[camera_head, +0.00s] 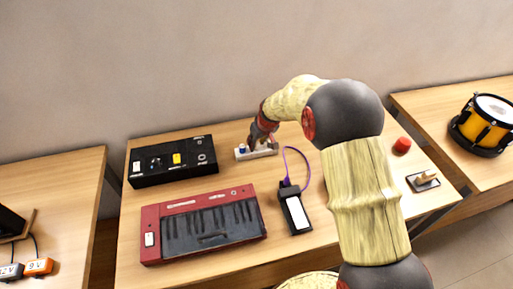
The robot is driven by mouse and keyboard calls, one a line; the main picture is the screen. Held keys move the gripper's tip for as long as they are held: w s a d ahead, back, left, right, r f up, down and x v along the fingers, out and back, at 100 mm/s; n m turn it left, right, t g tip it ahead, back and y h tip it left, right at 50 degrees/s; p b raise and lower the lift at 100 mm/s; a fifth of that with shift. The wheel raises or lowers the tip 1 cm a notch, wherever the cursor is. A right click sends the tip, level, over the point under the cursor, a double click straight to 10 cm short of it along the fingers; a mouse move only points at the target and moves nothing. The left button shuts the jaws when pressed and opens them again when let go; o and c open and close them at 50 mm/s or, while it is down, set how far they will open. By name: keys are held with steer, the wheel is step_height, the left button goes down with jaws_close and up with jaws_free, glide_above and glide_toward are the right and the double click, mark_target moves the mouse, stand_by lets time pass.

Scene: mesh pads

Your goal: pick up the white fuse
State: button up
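My gripper (260,144) points down over a small pale block (265,154) at the back middle of the table. A small blue piece (242,149) stands on the left end of this block, just left of my fingers. I cannot make out the white fuse for certain; my fingers hide part of the block's top. The fingers are small and dark here, and I cannot tell whether they are open or shut, or touch anything.
The table (130,275) holds a black box (150,180), a red keyboard (150,215), a black device with purple cable (295,210), a red cylinder (402,145) and a small tray (413,183). A yellow drum (485,132) stands on the right table. Orange and grey plugs (38,266) lie left.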

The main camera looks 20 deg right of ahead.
mark_target(258, 145)
steer(key=shift+c, duration=1)
steer(key=c, duration=0.5)
steer(key=shift+r, duration=0.15)
steer(key=shift+r, duration=0.25)
step_height(258, 145, up, 3)
steer(key=shift+s+r+p, duration=0.1)
steer(key=shift+s+p, duration=0.05)
steer(key=shift+p, duration=0.7)
steer(key=shift+s+d+r+p, duration=0.2)
steer(key=shift+s+r+p, duration=0.75)
steer(key=shift+s+r, duration=1.3)
steer(key=shift+s+d+r+p, duration=0.2)
steer(key=shift+s+r+p, duration=0.7)
steer(key=shift+s+r, duration=1.3)
steer(key=shift+s+d+r+p, duration=0.2)
steer(key=shift+s+r+p, duration=0.75)
steer(key=shift+s+r, duration=1.3)
